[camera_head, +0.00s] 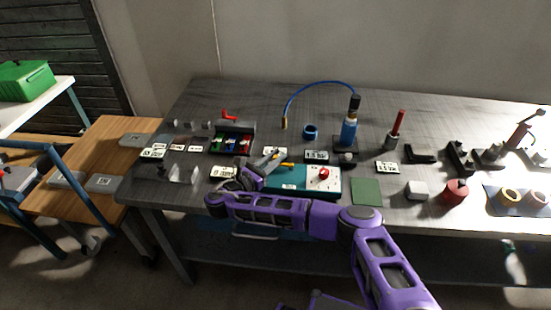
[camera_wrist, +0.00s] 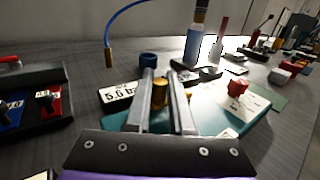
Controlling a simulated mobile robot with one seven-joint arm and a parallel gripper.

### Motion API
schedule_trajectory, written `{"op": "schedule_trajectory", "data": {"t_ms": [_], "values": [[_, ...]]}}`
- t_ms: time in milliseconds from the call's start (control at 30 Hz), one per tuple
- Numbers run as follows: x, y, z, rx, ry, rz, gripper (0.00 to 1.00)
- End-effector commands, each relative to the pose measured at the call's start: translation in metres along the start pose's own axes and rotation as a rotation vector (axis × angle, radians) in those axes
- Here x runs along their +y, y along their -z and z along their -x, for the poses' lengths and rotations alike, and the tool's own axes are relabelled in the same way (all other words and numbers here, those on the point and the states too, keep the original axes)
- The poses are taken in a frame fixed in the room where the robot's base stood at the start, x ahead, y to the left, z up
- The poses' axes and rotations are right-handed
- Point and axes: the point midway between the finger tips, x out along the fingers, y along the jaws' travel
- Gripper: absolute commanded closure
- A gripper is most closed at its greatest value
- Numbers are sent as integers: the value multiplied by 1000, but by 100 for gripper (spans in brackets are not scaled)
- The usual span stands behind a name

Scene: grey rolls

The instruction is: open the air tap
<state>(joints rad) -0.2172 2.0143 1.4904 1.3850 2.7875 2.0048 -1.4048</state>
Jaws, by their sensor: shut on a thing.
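A teal box (camera_head: 300,187) lies near the front of the table, with a red knob (camera_head: 323,173) on its pale top plate. The box also shows in the wrist view (camera_wrist: 217,121), with the red knob (camera_wrist: 237,87) right of my fingers. My gripper (camera_wrist: 162,84) is over the left part of the box. Its fingers are shut on a brass-yellow tap part (camera_wrist: 160,93). More yellow shows just right of the fingers, and a yellow lever end shows in the head view (camera_head: 286,165). The tap's lower part is hidden by the fingers and wrist plate.
A blue hose (camera_head: 318,84) with a brass end hangs behind the box, near a blue ring (camera_head: 310,131) and blue bottle (camera_head: 348,132). A dark tray (camera_head: 233,133) with coloured blocks stands left. A green mat (camera_head: 367,192) lies right of the box.

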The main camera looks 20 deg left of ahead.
Motion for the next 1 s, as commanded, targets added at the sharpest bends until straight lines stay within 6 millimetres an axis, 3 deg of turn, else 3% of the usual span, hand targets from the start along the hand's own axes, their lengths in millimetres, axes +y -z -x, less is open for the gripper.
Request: {"op": "schedule_trajectory", "data": {"t_ms": [433,467,633,1000], "values": [[0,-2,-2,-2,11,-3,100],[0,-2,-2,-3,11,-3,78],[0,-2,-2,-2,11,-2,49],[0,-1,-1,-1,10,-1,49]]}}
